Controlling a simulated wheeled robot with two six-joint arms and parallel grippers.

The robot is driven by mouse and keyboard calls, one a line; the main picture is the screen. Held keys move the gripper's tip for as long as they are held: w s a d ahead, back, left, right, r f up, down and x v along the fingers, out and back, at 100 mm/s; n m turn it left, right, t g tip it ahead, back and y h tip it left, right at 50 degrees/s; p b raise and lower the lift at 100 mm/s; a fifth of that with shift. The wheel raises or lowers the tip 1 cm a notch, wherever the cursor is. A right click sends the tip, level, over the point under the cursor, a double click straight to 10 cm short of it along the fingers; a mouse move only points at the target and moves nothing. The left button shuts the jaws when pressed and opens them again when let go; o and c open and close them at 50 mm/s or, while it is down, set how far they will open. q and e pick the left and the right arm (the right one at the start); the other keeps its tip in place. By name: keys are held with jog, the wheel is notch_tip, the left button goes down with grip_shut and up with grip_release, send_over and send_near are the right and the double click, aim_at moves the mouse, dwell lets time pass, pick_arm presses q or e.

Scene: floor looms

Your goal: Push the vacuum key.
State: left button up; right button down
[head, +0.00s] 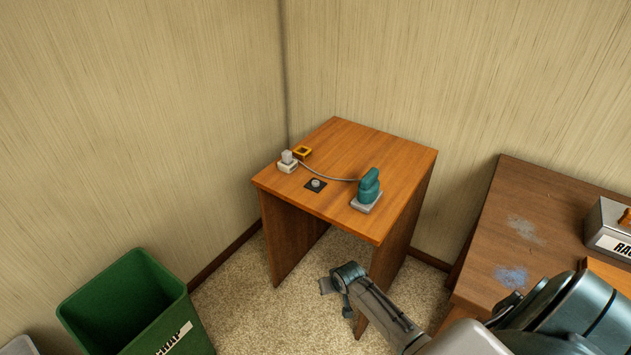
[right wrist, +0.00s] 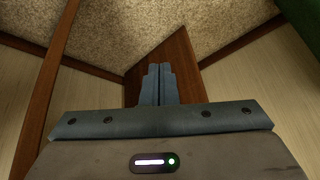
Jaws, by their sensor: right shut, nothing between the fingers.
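A small dark square plate with a round pale button (head: 316,184), which looks like the vacuum key, sits on the orange-brown wooden table (head: 345,145) near its front-left edge. My right gripper (head: 328,286) is below and in front of the table, lower than its top and apart from the key. In the right wrist view its two fingers (right wrist: 158,84) are shut together with nothing between them. The key does not show in that view. My left gripper is not in view.
A teal sander (head: 369,187) stands on the table's right part, with a grey cord to a white socket block (head: 287,163). A green bin (head: 125,300) stands left; a darker bench (head: 530,205) with a grey box (head: 605,225) stands right.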

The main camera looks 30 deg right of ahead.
jog(key=w+r+t, duration=0.1)
jog(key=w+r, duration=0.3)
jog(key=r, duration=0.3)
jog(key=w+d+r+m, duration=0.1)
jog(key=w+r, duration=0.3)
jog(key=r, duration=0.3)
jog(key=w+r+t, duration=0.1)
jog(key=w+r, duration=0.3)
jog(key=r, duration=0.3)
notch_tip(320, 180, up, 12)
jog(key=m+t, duration=0.2)
jog(key=m, duration=0.3)
send_over(317, 184)
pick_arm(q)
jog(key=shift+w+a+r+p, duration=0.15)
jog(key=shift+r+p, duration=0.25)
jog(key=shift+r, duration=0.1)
pick_arm(e)
jog(key=shift+f, duration=0.15)
